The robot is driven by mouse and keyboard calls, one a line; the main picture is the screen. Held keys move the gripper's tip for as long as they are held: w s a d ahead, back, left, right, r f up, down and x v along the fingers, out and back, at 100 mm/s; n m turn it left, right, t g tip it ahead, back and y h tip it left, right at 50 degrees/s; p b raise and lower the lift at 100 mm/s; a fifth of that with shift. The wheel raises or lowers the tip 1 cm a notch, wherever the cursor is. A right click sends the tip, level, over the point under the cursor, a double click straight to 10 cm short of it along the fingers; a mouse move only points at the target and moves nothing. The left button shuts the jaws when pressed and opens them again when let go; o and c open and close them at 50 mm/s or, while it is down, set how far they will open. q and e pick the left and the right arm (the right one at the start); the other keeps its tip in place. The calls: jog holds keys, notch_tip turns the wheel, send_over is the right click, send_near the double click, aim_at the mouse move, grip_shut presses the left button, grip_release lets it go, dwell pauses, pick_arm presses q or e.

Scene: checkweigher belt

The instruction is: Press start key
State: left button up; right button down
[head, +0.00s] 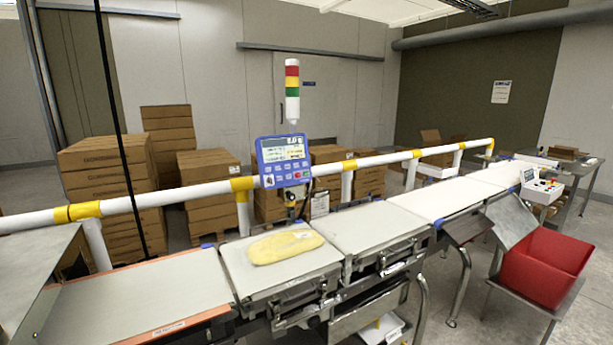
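A blue control panel (285,162) with a lit screen and a row of keys stands on a post behind the belt line. Its lower keys include a small green one and a small red one, but their labels are too small to read. A second, white control box (541,187) with several coloured buttons sits farther right along the line. A yellowish flat pack (285,246) lies on the weighing belt (240,270) in front of the blue panel. Neither of my grippers shows in the head view.
A white guard rail with yellow bands (400,157) runs behind the belts. A stack light (292,90) rises above the panel. A red bin (545,265) stands at the right. Stacked cartons (105,180) stand behind the rail.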

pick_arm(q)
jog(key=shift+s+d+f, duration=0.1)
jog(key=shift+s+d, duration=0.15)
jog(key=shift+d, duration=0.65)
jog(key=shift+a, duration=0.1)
